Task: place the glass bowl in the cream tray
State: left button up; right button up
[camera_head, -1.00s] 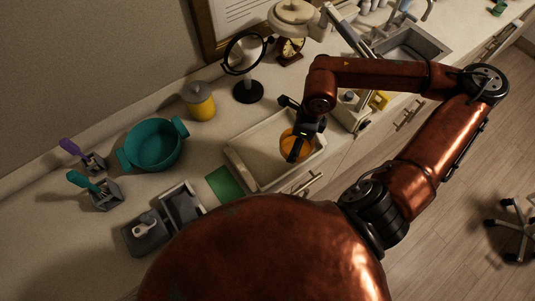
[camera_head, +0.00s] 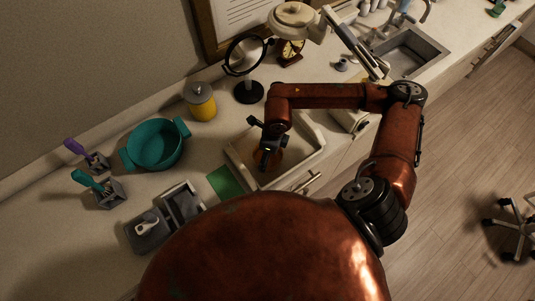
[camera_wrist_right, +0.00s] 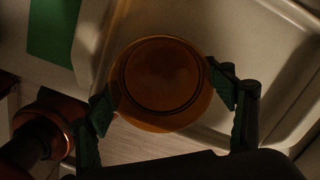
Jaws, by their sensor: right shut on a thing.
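The amber glass bowl (camera_head: 268,159) is over the left part of the cream tray (camera_head: 303,149) in the head view, partly covered by my gripper. My right gripper (camera_head: 266,150) is shut on the bowl. In the right wrist view the bowl (camera_wrist_right: 160,75) sits between the two fingers of my right gripper (camera_wrist_right: 165,95), with the tray (camera_wrist_right: 235,35) behind it. I cannot tell whether the bowl touches the tray floor. My left gripper is not in view.
A green mat (camera_head: 225,182) lies left of the tray. A teal pot (camera_head: 155,146), a yellow jar (camera_head: 201,103) and a round mirror (camera_head: 246,58) stand behind and left. A grey two-part holder (camera_head: 148,232) is at front left. A sink (camera_head: 410,50) is at far right.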

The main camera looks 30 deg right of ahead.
aim_at(271, 162)
jog(key=shift+f, duration=0.35)
jog(key=shift+f, duration=0.1)
jog(key=shift+f, duration=0.1)
jog(key=o, duration=1.4)
jog(key=shift+r, duration=0.3)
jog(key=r, duration=0.4)
jog(key=r+b, duration=0.1)
jog(key=r, duration=0.2)
jog(key=s+d+r, duration=0.1)
jog(key=r, duration=0.3)
jog(key=shift+s+r, duration=0.1)
jog(key=shift+r, duration=0.25)
